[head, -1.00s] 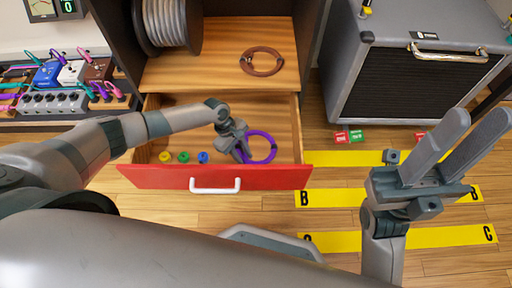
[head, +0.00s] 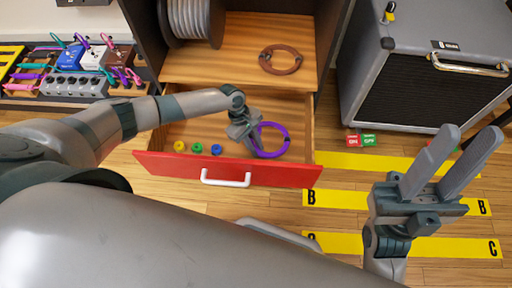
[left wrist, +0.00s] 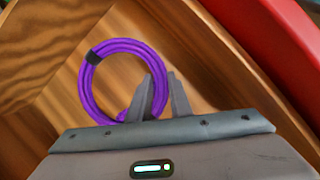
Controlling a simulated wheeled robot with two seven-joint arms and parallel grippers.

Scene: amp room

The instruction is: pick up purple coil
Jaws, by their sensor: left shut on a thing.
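The purple coil (head: 284,137) is a ring of cable at the right side of the open red-fronted drawer (head: 165,162). My left gripper (head: 256,146) reaches into the drawer and is shut on the coil's near side. In the left wrist view the purple coil (left wrist: 83,88) shows a black band, and the fingers of the left gripper (left wrist: 162,100) close across its edge. I cannot tell whether the coil is clear of the drawer floor. My right gripper (head: 444,165) is open and empty above the floor at the right.
Yellow, green and blue small rings (head: 197,148) lie in the drawer. A brown coil (head: 265,64) sits on the shelf behind. A cable reel (head: 190,18), an amp (head: 415,95), a pedal board (head: 75,85) and lettered yellow floor strips (head: 335,198) surround the drawer.

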